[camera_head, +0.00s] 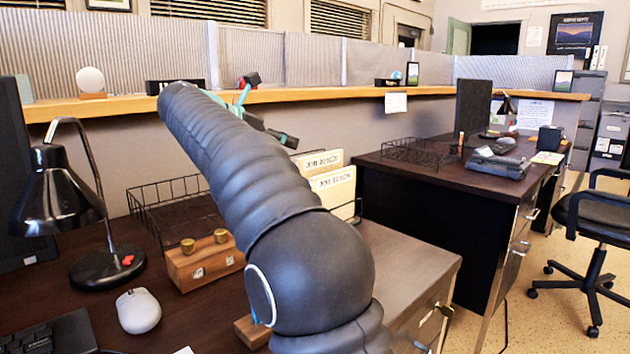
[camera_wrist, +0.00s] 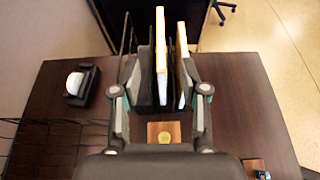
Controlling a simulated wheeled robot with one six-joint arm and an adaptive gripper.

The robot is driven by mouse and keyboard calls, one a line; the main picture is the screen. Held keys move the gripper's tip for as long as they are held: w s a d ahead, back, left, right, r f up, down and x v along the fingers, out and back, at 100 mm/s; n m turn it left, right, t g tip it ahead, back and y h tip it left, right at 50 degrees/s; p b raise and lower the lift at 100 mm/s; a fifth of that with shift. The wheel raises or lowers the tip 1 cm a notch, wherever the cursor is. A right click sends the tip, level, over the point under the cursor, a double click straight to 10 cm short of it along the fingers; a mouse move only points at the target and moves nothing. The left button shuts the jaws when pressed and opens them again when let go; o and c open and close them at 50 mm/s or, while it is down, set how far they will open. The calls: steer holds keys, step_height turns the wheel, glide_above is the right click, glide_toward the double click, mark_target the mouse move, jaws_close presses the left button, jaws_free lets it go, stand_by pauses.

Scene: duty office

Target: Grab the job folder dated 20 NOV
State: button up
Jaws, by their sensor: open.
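Two cream folders stand upright in a dark wire rack on the near desk. In the head view the rear folder (camera_head: 318,161) has a label that appears to read JOB 20 NOV. The front folder (camera_head: 334,184) has a similar label whose date I cannot read surely. My gripper (camera_head: 265,115) is raised above and left of the folders there, partly hidden by my arm. In the wrist view my gripper (camera_wrist: 165,78) is open and empty, its fingers spread either side of the upright folders' line. Their edges show as a pale folder (camera_wrist: 161,50) and a yellowish one (camera_wrist: 184,60); labels are hidden.
A wire tray (camera_head: 170,208), black lamp (camera_head: 60,195), wooden box with brass knobs (camera_head: 205,262) and white mouse (camera_head: 138,310) are on the near desk. A dispenser-like black object (camera_wrist: 80,85) sits left in the wrist view. A wooden ledge (camera_head: 345,94) runs behind.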

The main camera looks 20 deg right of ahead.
mark_target(318, 155)
steer(key=x, duration=0.7)
steer(key=shift+w+d+f, duration=0.15)
steer(key=shift+d, duration=0.15)
steer(key=shift+b+x, duration=0.3)
steer(key=shift+x, duration=2.4)
steer(key=shift+f, duration=0.15)
steer(key=shift+a, duration=0.1)
steer(key=shift+c, duration=0.3)
jaws_close()
